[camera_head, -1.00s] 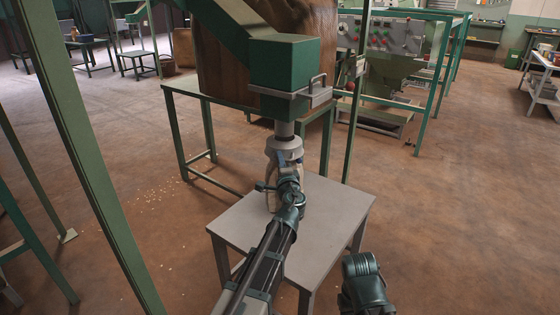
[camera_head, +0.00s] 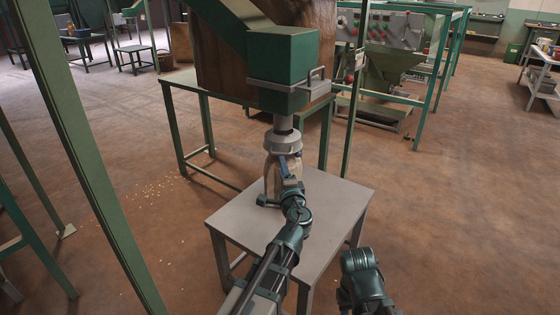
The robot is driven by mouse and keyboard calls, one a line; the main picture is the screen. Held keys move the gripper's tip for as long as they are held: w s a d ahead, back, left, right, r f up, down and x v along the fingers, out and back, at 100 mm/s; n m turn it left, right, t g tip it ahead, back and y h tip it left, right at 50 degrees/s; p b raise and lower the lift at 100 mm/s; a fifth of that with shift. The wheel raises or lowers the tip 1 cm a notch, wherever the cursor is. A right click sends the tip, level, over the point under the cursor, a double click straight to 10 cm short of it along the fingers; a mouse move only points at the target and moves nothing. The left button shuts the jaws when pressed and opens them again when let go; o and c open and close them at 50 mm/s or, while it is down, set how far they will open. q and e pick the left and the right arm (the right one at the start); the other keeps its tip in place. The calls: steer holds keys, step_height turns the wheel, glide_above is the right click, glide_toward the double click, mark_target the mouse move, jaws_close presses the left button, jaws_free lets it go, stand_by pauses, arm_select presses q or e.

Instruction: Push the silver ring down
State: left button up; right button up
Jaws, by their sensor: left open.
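The silver ring (camera_head: 283,143) is a pale grey collar around the spout below the green hopper outlet (camera_head: 284,62). A pale tan bag (camera_head: 270,172) hangs or stands below the ring, above the grey table; my arm partly hides it. My left gripper (camera_head: 286,163) is open, just under the ring and in front of the bag. I cannot tell whether it touches the ring. Part of my right arm shows at the bottom right, with no fingers visible.
A grey table (camera_head: 330,205) stands under the spout. A metal handle (camera_head: 317,80) juts from the outlet's right side. Green frame posts (camera_head: 90,170) rise on the left. Small pale pieces lie on the floor at left. Open floor lies to the right.

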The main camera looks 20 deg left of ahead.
arm_select(q)
steer(key=v, duration=0.6)
steer(key=shift+a+f, duration=0.1)
steer(key=s+f+n+g, duration=0.7)
steer(key=s+f+g, duration=0.1)
steer(key=f, duration=0.5)
steer(key=s+d+f+n+g+h, duration=0.1)
steer(key=s+d+f+g+h, duration=0.2)
steer(key=s+d+f+g, duration=0.25)
steer(key=s+d+f+n+g+h, duration=0.1)
steer(key=s+d+f+g+h, duration=0.25)
steer(key=s+d, duration=0.4)
step_height(320, 180, up, 37)
steer(key=s+a+p, duration=0.1)
steer(key=s+p, duration=0.1)
steer(key=p, duration=3.5)
steer(key=shift+a, duration=0.2)
steer(key=shift+s, duration=0.15)
